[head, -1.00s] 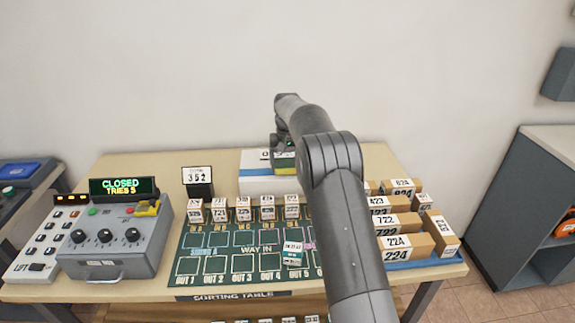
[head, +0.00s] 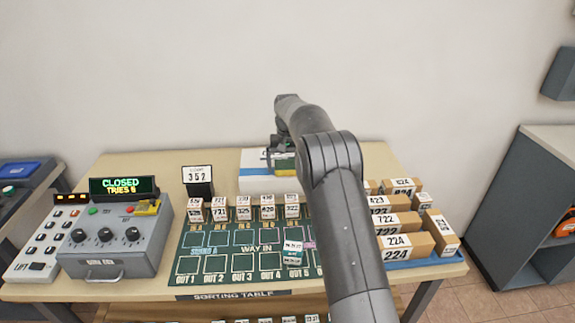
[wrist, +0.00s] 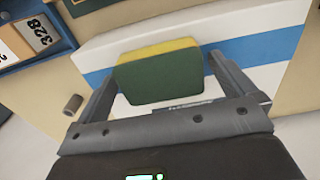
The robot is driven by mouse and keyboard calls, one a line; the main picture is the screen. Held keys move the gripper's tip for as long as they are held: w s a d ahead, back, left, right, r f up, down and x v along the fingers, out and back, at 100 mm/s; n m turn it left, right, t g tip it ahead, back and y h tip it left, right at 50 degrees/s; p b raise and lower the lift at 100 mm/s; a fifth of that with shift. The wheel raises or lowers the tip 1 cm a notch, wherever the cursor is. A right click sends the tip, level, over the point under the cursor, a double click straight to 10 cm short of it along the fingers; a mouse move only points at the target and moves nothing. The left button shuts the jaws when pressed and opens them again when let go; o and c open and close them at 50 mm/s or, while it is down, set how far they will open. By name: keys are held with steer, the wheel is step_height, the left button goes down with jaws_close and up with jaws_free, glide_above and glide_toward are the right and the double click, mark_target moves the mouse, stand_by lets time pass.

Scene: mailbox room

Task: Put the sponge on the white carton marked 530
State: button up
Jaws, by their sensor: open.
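The sponge (wrist: 158,78), dark green with a yellow layer, stands between the fingers of my open gripper (wrist: 162,66) in the wrist view. A gap shows between it and at least the left finger. It appears to rest on the white carton (wrist: 110,45) with a blue stripe; the exact contact is hard to see. In the head view the sponge (head: 285,163) is at the front of the carton (head: 256,184), below my gripper (head: 282,155). The carton's number is mostly hidden by my arm.
A grey control box (head: 110,245) stands at the table's left. Small numbered blocks (head: 243,208) line the green sorting mat (head: 187,283) in front of the carton. Brown numbered boxes (head: 398,222) fill a blue tray (head: 440,260) on the right. The table's back left is clear.

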mark_target(288, 163)
step_height(288, 163, up, 11)
steer(key=s+d+r+t, duration=0.1)
steer(key=s+d+r, duration=0.2)
steer(key=s+r, duration=0.75)
steer(key=s+d+r+t, duration=0.1)
steer(key=s+r, duration=0.1)
steer(key=s, duration=0.5)
steer(key=s+d+r+t, duration=0.1)
steer(key=s+d+r, duration=0.1)
steer(key=s, duration=0.5)
steer(key=s+d+f+t, duration=0.1)
steer(key=s+f, duration=0.4)
steer(key=s, duration=0.7)
steer(key=s+d+f+t, duration=0.1)
steer(key=s+f, duration=0.4)
steer(key=s, duration=0.8)
steer(key=shift+t, duration=0.3)
